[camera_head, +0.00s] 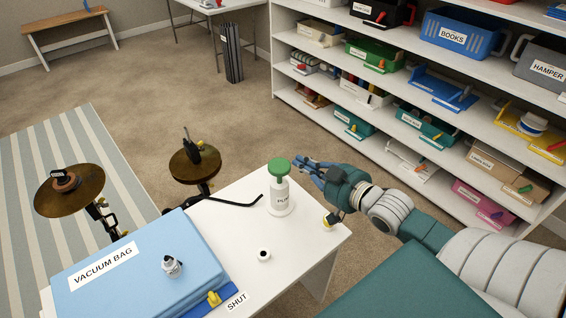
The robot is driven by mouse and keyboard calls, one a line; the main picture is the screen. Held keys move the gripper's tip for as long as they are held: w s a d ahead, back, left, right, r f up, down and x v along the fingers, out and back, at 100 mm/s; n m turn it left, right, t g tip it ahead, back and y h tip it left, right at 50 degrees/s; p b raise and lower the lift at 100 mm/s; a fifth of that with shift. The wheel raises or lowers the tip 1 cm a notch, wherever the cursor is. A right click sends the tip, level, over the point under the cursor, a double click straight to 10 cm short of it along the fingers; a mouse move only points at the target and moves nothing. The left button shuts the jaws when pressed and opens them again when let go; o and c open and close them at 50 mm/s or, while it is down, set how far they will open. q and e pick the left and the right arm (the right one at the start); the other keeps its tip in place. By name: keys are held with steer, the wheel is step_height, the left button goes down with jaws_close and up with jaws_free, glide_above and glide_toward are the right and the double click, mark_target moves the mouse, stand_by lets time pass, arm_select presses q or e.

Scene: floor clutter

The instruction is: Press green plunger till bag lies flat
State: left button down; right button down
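A white pump (281,200) with a green plunger (278,168) stands upright on the white table near its far right side. The plunger's cap is raised above the pump body. The light blue vacuum bag (140,275) lies at the table's left; it looks thick and raised, with a label on top. My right gripper (303,172) is just right of the plunger, at about its height in the picture, with its fingers pointing left. I see no contact with the plunger. Whether its fingers are open or shut is unclear. My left gripper is not in view.
A yellow valve (214,298) sits by a "SHUT" label. A small dark-topped bottle (171,266) is on the bag. A white round port (264,254), a yellow-and-black piece (329,221) and a black hose (238,202) are near the pump. Cymbals (69,193) and a shelf (400,120) stand beyond.

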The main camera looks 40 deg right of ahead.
steer(key=p, duration=0.1)
glide_above(283, 170)
steer(key=s, duration=0.1)
steer(key=shift+d+f, duration=0.15)
steer(key=shift+f, duration=0.55)
steer(key=f, duration=0.1)
steer(key=w+f+p, duration=0.1)
steer(key=f, duration=0.1)
steer(key=shift+f, duration=0.2)
steer(key=shift+s+f, duration=0.15)
steer(key=shift+f, duration=0.4)
